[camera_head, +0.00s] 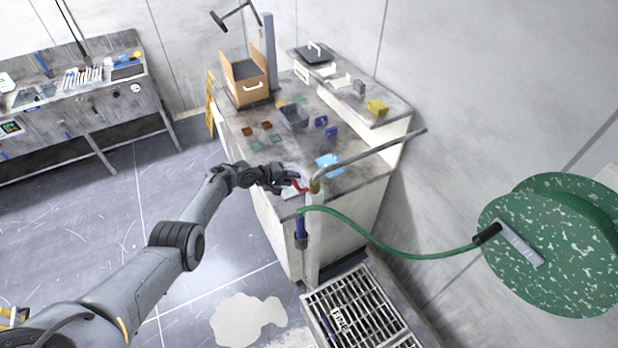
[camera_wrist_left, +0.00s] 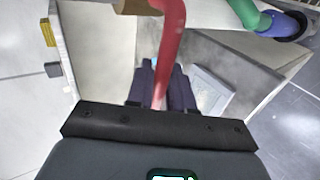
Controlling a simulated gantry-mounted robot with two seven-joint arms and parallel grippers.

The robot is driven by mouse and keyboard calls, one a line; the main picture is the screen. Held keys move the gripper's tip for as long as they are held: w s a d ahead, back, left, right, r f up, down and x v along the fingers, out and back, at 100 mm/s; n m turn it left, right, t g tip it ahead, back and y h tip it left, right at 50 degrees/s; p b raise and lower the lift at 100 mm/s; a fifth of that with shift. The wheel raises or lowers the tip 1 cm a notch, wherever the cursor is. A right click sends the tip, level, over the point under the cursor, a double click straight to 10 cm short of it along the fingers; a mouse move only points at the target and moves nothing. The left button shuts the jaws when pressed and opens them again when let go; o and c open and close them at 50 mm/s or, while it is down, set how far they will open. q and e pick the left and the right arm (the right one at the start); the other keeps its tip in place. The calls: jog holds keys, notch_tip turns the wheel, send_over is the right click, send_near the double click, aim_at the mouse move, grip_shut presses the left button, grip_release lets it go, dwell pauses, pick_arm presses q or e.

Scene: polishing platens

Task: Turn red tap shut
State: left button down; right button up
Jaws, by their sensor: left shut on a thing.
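The red tap (camera_head: 301,186) is a red lever on the upright post at the near end of the counter. My left gripper (camera_head: 291,181) reaches it from the left. In the left wrist view the red tap (camera_wrist_left: 171,50) runs down from the top, and its lower end sits between the two dark fingers of my left gripper (camera_wrist_left: 161,92), which are shut on it. A brass-coloured fitting (camera_wrist_left: 136,6) shows beside the tap's upper end. My right gripper is not in view.
A green hose (camera_head: 385,248) runs from the blue connector (camera_head: 301,226) to a green speckled disc (camera_head: 550,245) on the right. A metal bar (camera_head: 370,152) juts from the post. A floor grate (camera_head: 358,312) lies below. The counter holds a cardboard box (camera_head: 247,80) and small blocks.

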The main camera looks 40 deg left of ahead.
pick_arm(q)
jog(key=shift+f, duration=0.15)
dwell(0.3)
jog(key=c, duration=1.2)
grip_release()
jog(key=shift+o, duration=0.2)
jog(key=shift+s+a+r+p, duration=0.15)
jog(key=shift+s+r+p, duration=0.05)
jog(key=shift+r+p, duration=0.1)
jog(key=p+v, duration=0.3)
jog(key=v, duration=0.7)
